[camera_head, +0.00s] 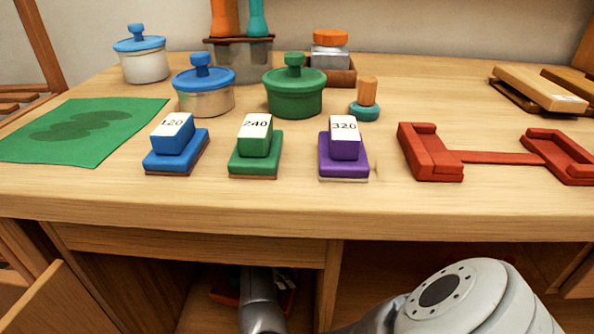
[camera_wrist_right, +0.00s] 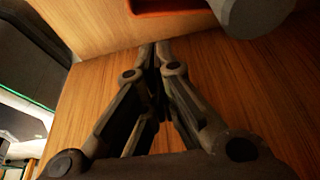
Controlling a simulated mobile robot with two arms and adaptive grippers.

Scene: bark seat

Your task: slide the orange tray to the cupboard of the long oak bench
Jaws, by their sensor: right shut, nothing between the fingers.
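The orange tray shows only in part under the bench top in the head view (camera_head: 226,292), inside the open cupboard space and partly behind my right arm. An orange edge, likely the same tray, shows at the top of the wrist view (camera_wrist_right: 168,6). My right gripper is shut and empty in the wrist view (camera_wrist_right: 162,48), its fingertips just short of that edge; I cannot tell whether they touch. In the head view, my right arm reaches into the cupboard of the long oak bench (camera_head: 335,222). My left gripper is not in view.
On the bench top stand blue (camera_head: 176,152), green (camera_head: 255,155) and purple (camera_head: 343,155) sanding blocks, a red holder (camera_head: 430,152), lidded pots (camera_head: 295,92) and a green mat (camera_head: 85,130). A wooden door or panel (camera_head: 60,303) stands at the lower left.

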